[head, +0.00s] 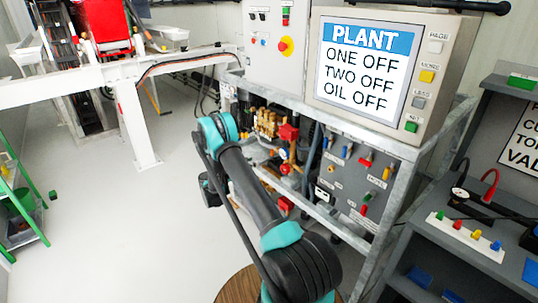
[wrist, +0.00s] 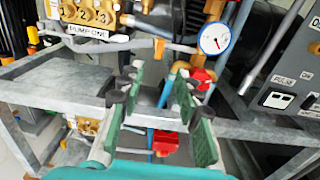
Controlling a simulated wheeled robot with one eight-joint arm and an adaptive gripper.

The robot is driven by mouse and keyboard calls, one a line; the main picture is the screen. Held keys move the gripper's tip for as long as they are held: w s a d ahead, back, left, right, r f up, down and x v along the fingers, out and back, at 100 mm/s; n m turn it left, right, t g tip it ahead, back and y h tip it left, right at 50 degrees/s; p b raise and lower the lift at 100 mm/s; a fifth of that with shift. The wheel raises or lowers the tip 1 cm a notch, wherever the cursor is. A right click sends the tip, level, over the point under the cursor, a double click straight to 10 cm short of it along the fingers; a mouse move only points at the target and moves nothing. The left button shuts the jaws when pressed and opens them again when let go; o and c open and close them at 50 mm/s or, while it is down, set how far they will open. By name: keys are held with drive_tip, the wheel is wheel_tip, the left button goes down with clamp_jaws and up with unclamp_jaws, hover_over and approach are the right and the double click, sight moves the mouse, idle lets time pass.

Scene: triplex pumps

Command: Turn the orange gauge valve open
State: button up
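My gripper (wrist: 157,98) is open and empty in the wrist view, its two green-padded fingers spread wide. A small orange handle (wrist: 158,50) is on a grey horizontal pipe beyond the fingers, apart from them. A round white-faced gauge (wrist: 214,38) with a blue rim is to its right. Below the gauge, a red valve handle (wrist: 201,79) sits on an orange-brown pipe, close to the right finger. I cannot tell for sure which fitting is the orange gauge valve. In the head view my arm hides the gripper and part of the pump piping.
A grey metal frame rail (wrist: 60,75) crosses in front of the pump, around my gripper. A brass pump block (wrist: 90,12) marked PUMP ONE is at upper left. Another red handle (wrist: 165,142) is low between the fingers. A control screen (head: 362,66) reads ONE OFF, TWO OFF, OIL OFF.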

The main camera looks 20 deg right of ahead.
sight(271, 152)
drive_tip(key=x, duration=1.3)
drive_tip(key=shift+d, duration=0.1)
clamp_jaws()
